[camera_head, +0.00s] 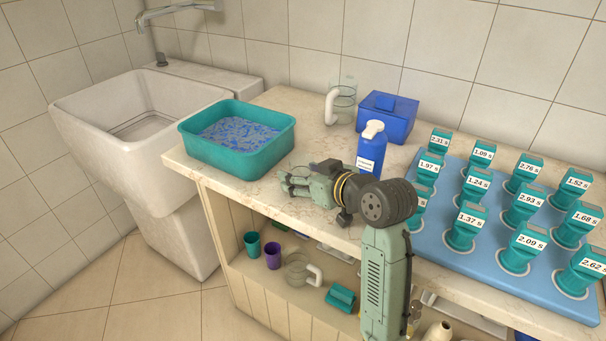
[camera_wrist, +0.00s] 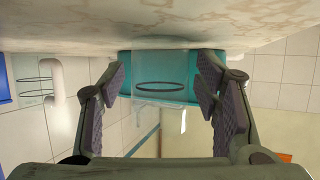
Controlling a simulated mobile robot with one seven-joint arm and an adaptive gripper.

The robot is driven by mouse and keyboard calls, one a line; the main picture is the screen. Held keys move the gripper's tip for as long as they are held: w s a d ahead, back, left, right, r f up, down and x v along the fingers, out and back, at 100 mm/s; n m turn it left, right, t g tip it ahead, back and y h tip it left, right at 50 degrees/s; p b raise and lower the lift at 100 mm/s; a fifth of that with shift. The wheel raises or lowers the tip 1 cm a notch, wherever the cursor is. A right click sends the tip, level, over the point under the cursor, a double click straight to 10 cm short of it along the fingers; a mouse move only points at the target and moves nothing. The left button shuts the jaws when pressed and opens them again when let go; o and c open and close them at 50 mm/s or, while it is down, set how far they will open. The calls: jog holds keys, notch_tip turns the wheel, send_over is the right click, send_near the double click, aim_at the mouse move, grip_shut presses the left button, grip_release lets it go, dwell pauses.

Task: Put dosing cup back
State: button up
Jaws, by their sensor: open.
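A clear cup with a dark ring line, apparently the dosing cup (camera_wrist: 160,88), stands between the fingers of my gripper (camera_wrist: 170,100) in the wrist view. That view is upside down, with the counter at its top. My gripper is open, with a finger on each side of the cup; I cannot tell if either touches it. In the head view my gripper (camera_head: 288,184) is low over the counter, pointing left, and the cup is hard to make out there.
A teal tub (camera_head: 215,162) of bluish liquid is left, beside the sink (camera_head: 75,110). A clear jug (camera_head: 344,108), blue box (camera_head: 388,124) and blue bottle (camera_head: 370,160) stand behind. A blue tray (camera_head: 470,262) holds several labelled teal containers. Cups and another jug (camera_head: 298,272) are on the lower shelf.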

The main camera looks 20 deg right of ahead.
jog(key=b+v, duration=0.2)
jog(key=v, duration=1)
jog(key=shift+d+r+b, duration=0.1)
jog(key=shift+r+b, duration=0.05)
jog(key=shift+b, duration=0.15)
